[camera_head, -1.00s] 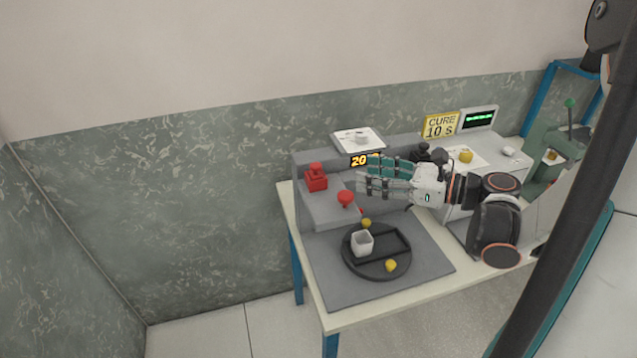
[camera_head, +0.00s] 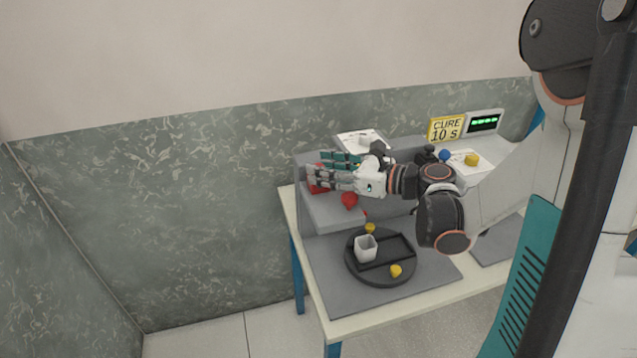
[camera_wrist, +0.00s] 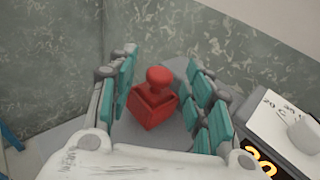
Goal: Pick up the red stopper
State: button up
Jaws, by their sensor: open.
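A red square block with a round red knob on top (camera_wrist: 157,100) stands on the grey shelf between my gripper's fingers in the wrist view. In the head view this red block (camera_head: 314,184) is partly hidden behind the fingers. My gripper (camera_head: 332,170) is open, its teal-padded fingers on both sides of the block; in the wrist view my gripper (camera_wrist: 162,62) shows no clear contact with it. A second red piece with a rounded top (camera_head: 349,200) sits on the shelf, just below the gripper in the picture. I cannot tell whether the knob is separate from the block.
A round dark tray (camera_head: 353,272) holds a white cup (camera_head: 366,249) and yellow pieces (camera_head: 396,271). A yellow cure sign (camera_head: 446,129) and green-lit display (camera_head: 484,122) stand at the right. The wall is close behind.

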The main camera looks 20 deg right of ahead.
jog(key=shift+w+a, duration=0.15)
jog(key=c, duration=1)
